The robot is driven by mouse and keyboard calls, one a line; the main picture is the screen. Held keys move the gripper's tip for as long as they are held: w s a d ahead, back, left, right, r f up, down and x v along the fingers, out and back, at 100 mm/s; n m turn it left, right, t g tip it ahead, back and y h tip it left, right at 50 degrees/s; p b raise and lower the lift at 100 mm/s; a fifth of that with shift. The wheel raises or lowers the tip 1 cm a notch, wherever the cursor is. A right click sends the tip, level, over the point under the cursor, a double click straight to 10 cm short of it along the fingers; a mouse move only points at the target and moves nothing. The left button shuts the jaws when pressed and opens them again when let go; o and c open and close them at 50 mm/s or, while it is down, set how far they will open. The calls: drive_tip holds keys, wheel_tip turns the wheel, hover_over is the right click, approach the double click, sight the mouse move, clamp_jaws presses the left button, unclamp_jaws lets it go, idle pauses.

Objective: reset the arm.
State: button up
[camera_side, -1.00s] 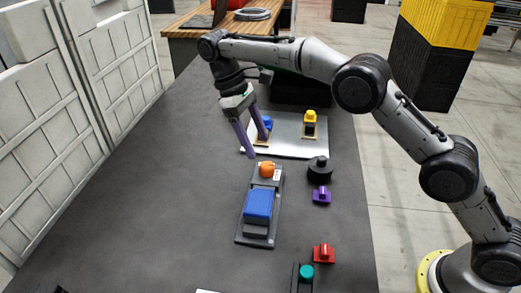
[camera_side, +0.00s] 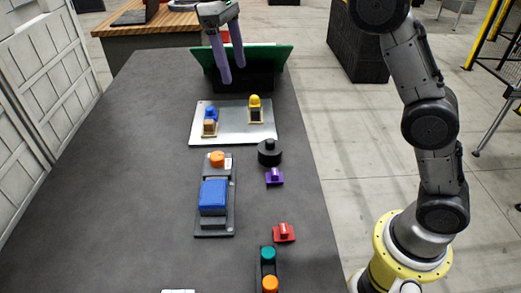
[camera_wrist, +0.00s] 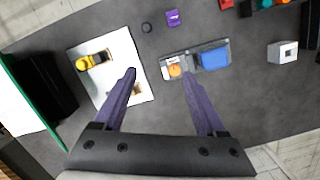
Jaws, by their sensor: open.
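My gripper (camera_side: 234,72) is raised at the top of the side view, over the far part of the dark table (camera_side: 120,170), in front of the green panel. Its two purple fingers are apart with nothing between them. In the wrist view my gripper (camera_wrist: 163,102) is also open and empty, high above the table. The finger on the left partly covers the white plate (camera_wrist: 92,56) and things on it.
The white plate (camera_side: 237,131) bears a blue-topped piece (camera_side: 211,113) and a yellow-topped piece (camera_side: 255,108). A grey fixture (camera_side: 215,223) holds a blue block (camera_side: 213,197) and orange knob (camera_side: 217,159). A black round piece (camera_side: 269,153), purple piece (camera_side: 274,177) and red piece (camera_side: 284,232) stand right.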

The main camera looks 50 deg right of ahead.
drive_tip(key=s+d+r+m+t, duration=0.15)
drive_tip(key=s+d, duration=0.25)
drive_tip(key=s, duration=0.5)
drive_tip(key=s+d+r+m+t, duration=0.1)
drive_tip(key=s+d+r+t, duration=0.25)
drive_tip(key=s, duration=0.65)
drive_tip(key=s+d+f+m+t, duration=0.1)
drive_tip(key=s+f, duration=0.3)
drive_tip(key=f, duration=0.3)
drive_tip(key=s+d+f+m+t+y, duration=0.1)
drive_tip(key=s+f, duration=0.3)
drive_tip(key=f, duration=0.3)
drive_tip(key=shift+s+f, duration=0.15)
drive_tip(key=shift+s, duration=0.1)
drive_tip(key=shift+d, duration=0.1)
